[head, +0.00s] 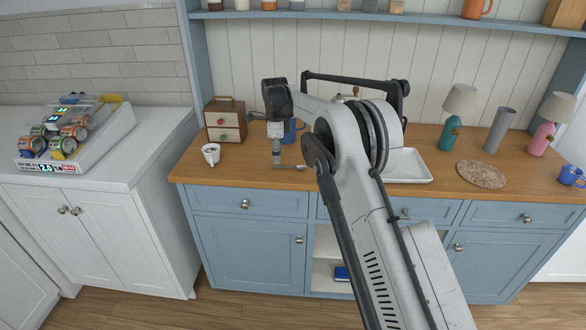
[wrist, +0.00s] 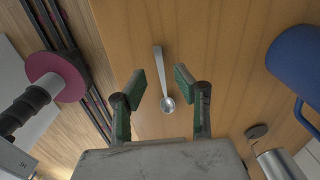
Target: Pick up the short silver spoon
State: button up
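The short silver spoon (wrist: 159,72) lies on the wooden counter in the wrist view, its bowl towards my gripper and its handle pointing away. My gripper (wrist: 157,80) is open. Its two green-padded fingers stand on either side of the spoon, with a gap to each side and nothing held. In the head view my gripper (head: 277,164) hangs down over the counter near its front edge. A small part of the spoon (head: 296,167) shows just right of the fingertips there.
A blue mug (head: 291,131) stands behind my gripper; it also shows at the right of the wrist view (wrist: 297,65). A small white cup (head: 210,154) and a wooden drawer box (head: 224,122) are to the left. A white tray (head: 411,166) is to the right.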

aim_at(277, 166)
notch_tip(277, 166, down, 4)
jog(key=shift+f, duration=0.1)
grip_shut()
jog(key=shift+r, duration=0.2)
jog(key=shift+r, duration=0.65)
jog(key=r, duration=0.3)
jog(key=shift+s+a, duration=0.1)
jog(key=shift+a, duration=0.1)
jog(key=s+a+r, duration=0.6)
jog(key=s+a, duration=0.1)
jog(key=s, duration=0.1)
jog(key=shift+s+a+r+b, duration=0.25)
jog(key=shift+s+b, duration=0.05)
jog(key=shift+b, duration=0.1)
